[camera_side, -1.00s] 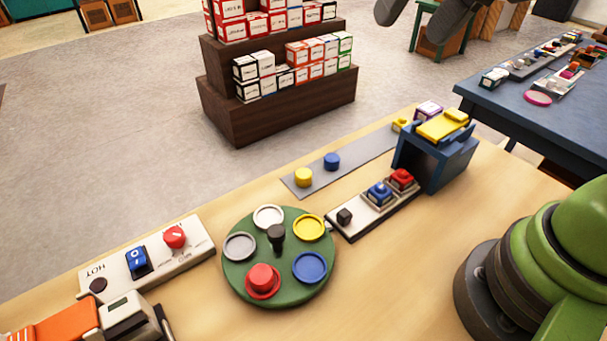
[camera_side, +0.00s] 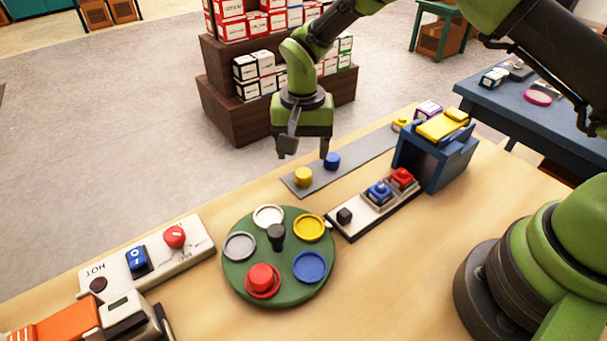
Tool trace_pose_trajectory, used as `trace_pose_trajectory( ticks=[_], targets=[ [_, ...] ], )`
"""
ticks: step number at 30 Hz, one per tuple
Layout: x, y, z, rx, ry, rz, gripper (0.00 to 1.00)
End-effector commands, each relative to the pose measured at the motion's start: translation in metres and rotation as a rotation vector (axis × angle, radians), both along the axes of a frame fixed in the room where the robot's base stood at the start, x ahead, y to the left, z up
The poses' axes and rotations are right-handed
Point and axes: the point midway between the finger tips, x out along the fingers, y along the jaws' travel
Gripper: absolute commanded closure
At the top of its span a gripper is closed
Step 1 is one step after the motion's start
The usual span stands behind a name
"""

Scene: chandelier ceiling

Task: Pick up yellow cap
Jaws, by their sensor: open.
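The yellow cap (camera_side: 303,177) stands on a grey strip (camera_side: 372,152) near the table's far edge. A blue cap (camera_side: 332,161) stands just to its right on the same strip. My gripper (camera_side: 305,150) points down above the strip, with its fingers apart and empty. One finger shows to the upper left of the yellow cap and the other close by the blue cap. I cannot tell whether either finger touches a cap.
A green round plate (camera_side: 277,286) with coloured rings, a red cap (camera_side: 262,279) and a dark knob stands in front. A button panel (camera_side: 360,211) and a blue box with a yellow top (camera_side: 436,160) stand to the right. A switch panel (camera_side: 150,262) is at left.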

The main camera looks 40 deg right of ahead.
Motion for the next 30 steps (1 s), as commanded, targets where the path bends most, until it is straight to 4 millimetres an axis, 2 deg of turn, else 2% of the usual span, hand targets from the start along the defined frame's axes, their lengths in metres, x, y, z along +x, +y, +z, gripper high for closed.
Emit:
trace_pose_trajectory(
  ticks=[6,15,23,26,30],
  targets=[
    [0.0,-0.001,-0.019,0.001,0.001,-0.001,0.35],
    [0.002,-0.004,-0.06,0.002,0.001,-0.001,0.35],
    [0.002,-0.003,-0.064,0.002,-0.002,0.0,0.35],
    [0.002,-0.003,-0.064,0.002,-0.002,0.0,0.54],
    [0.002,-0.003,-0.064,0.002,-0.002,0.0,0.86]
  ],
)
